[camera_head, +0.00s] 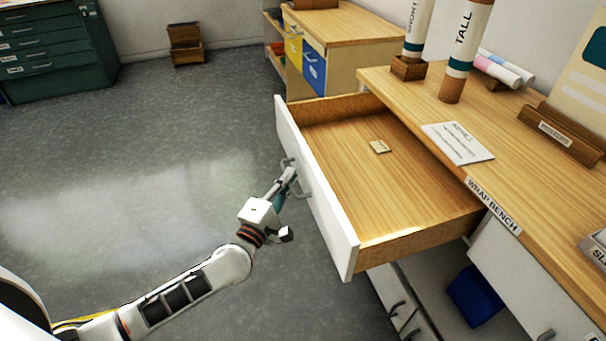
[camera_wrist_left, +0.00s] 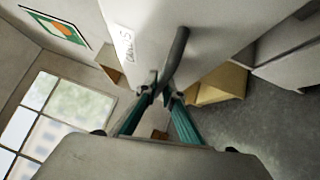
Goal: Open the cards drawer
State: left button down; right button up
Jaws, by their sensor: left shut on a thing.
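The drawer (camera_head: 345,225) with a white front stands pulled out from the wrap bench. My left gripper (camera_head: 290,177) is at the drawer front, shut on the grey handle (camera_head: 303,185). In the left wrist view the gripper's teal fingers (camera_wrist_left: 160,92) close around the dark handle bar (camera_wrist_left: 176,55). A label (camera_wrist_left: 126,42) on the white front shows there, and it seems to read "Cards", though blurred. My right gripper is not in view.
The wrap bench (camera_head: 520,165) holds upright tubes marked SHORT (camera_head: 416,25) and TALL (camera_head: 465,45) and a white sign (camera_head: 458,143). A blue bin (camera_head: 476,295) sits below. Grey floor (camera_head: 150,150) is clear left of the drawer. A green cabinet (camera_head: 55,50) stands far left.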

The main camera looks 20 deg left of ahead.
pick_arm(q)
jog(key=shift+s+a, duration=0.3)
jog(key=c, duration=2.2)
grip_release()
jog(key=shift+o, duration=0.2)
jog(key=v, duration=1.2)
